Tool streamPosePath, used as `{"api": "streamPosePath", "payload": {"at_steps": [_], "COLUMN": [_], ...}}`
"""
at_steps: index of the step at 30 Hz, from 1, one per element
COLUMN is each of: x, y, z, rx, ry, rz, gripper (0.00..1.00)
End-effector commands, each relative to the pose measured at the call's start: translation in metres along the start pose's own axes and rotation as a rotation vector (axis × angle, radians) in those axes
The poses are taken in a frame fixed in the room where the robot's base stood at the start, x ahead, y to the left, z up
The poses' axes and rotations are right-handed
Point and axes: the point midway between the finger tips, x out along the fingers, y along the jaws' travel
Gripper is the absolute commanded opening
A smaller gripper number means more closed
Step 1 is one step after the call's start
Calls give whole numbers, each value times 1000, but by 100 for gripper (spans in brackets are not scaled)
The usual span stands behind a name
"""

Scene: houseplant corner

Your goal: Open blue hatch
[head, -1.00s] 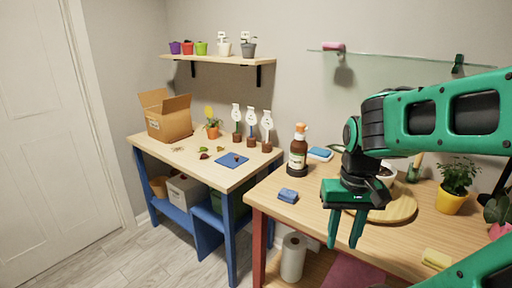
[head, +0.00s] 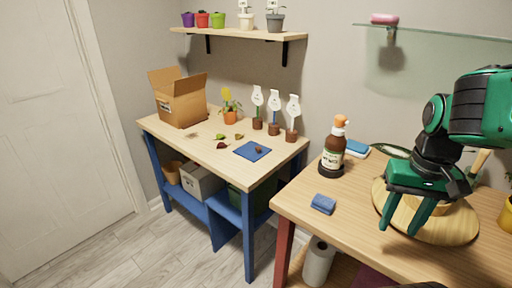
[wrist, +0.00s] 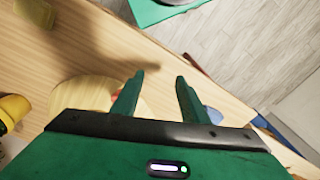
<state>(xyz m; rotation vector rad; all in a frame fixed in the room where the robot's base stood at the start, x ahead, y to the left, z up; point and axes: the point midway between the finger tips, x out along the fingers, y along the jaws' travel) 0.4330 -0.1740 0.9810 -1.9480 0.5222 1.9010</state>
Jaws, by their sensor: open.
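No part is clearly marked as the blue hatch. A blue panel (head: 222,229) stands under the left table, between its blue legs, at the lower shelf; I cannot tell whether it is the hatch or whether it is shut. My gripper (head: 398,230) hangs over the right table, above the round wooden board, well apart from the blue panel. Its two green fingers are apart with nothing between them; they also show in the wrist view (wrist: 160,80).
The left table (head: 190,143) holds a cardboard box (head: 182,104), small plants and a blue mat (head: 253,151). The right table (head: 300,199) holds a brown bottle (head: 333,155), a blue sponge (head: 323,204) and a round board (head: 462,228). Floor (head: 120,252) is clear at left.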

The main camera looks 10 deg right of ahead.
Motion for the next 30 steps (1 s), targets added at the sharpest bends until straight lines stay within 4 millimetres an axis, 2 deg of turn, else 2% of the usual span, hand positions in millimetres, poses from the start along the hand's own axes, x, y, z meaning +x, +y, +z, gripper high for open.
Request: {"api": "streamPosePath", "payload": {"at_steps": [2, 5, 9, 12, 20, 24, 30], "x": [-5, -14, -26, -30, -24, -9, 21], "y": [-11, -43, -104, -146, -242, -300, -375], "z": [-32, -81, -150, -193, -283, -327, -377], "rx": [-46, -123, -217, -256, -308, -332, -353], "ry": [34, 99, 182, 222, 282, 310, 342], "rz": [8, 9, -5, -16, -38, -49, -63], "gripper": [40, 40, 40, 40, 40, 40, 40]}}
